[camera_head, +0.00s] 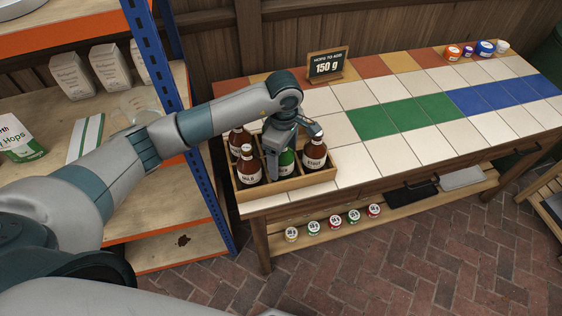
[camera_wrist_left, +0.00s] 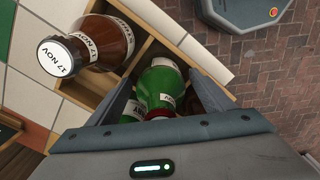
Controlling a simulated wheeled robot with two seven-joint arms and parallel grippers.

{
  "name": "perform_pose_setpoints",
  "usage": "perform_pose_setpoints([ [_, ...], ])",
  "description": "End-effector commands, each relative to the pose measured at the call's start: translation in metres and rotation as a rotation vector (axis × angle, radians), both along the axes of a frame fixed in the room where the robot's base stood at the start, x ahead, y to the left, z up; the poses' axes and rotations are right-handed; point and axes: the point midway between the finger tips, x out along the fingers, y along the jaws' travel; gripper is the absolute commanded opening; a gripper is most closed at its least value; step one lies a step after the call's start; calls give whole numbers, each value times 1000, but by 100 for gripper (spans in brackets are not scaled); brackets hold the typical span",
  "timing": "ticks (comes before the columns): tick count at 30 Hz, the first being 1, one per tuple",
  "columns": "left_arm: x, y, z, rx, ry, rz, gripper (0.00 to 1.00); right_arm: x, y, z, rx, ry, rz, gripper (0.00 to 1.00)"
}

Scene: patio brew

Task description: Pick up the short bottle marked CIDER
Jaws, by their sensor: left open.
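A wooden crate (camera_head: 300,184) with compartments stands at the left end of the tiled table. It holds brown bottles, one marked MILD (camera_head: 249,172) and one marked STOUT (camera_head: 314,155), and a green bottle (camera_head: 286,166). My left gripper (camera_head: 290,150) is open and points down over the crate, around the green bottle's position. In the left wrist view two green bottles show between the open fingers: one with a green cap (camera_wrist_left: 160,82) and a nearer one with a red cap (camera_wrist_left: 160,108). I cannot read CIDER on either label. My right gripper is out of view.
A brown bottle (camera_wrist_left: 112,38) with a 17 NOV cap stands close beside the left fingers. A sign reading 150 g (camera_head: 326,66) stands behind the crate. Blue-posted shelving (camera_head: 190,150) is close on the left. The table's middle is clear.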

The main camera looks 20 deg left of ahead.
Motion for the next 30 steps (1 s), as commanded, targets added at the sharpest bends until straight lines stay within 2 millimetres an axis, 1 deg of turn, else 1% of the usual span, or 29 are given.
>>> perform_pose_setpoints([
  [6,0,0,0,0,0,0,75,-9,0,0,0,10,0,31],
  [9,0,0,0,0,0,0,75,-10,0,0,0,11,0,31],
  [10,0,0,0,0,0,0,72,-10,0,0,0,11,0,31],
  [11,0,0,0,0,0,0,65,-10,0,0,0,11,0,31],
  [12,0,0,0,0,0,0,55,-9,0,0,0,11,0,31],
  [14,0,0,0,0,0,0,41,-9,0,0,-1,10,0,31],
  [15,0,0,0,0,0,0,32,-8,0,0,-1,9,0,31],
  [17,0,0,0,0,0,0,17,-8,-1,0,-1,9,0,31],
  [18,1,0,2,0,-2,0,12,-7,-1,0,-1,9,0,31],
  [26,1,0,2,0,-2,0,12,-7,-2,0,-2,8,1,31],
  [30,3,2,8,1,-2,2,12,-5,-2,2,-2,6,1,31],
])
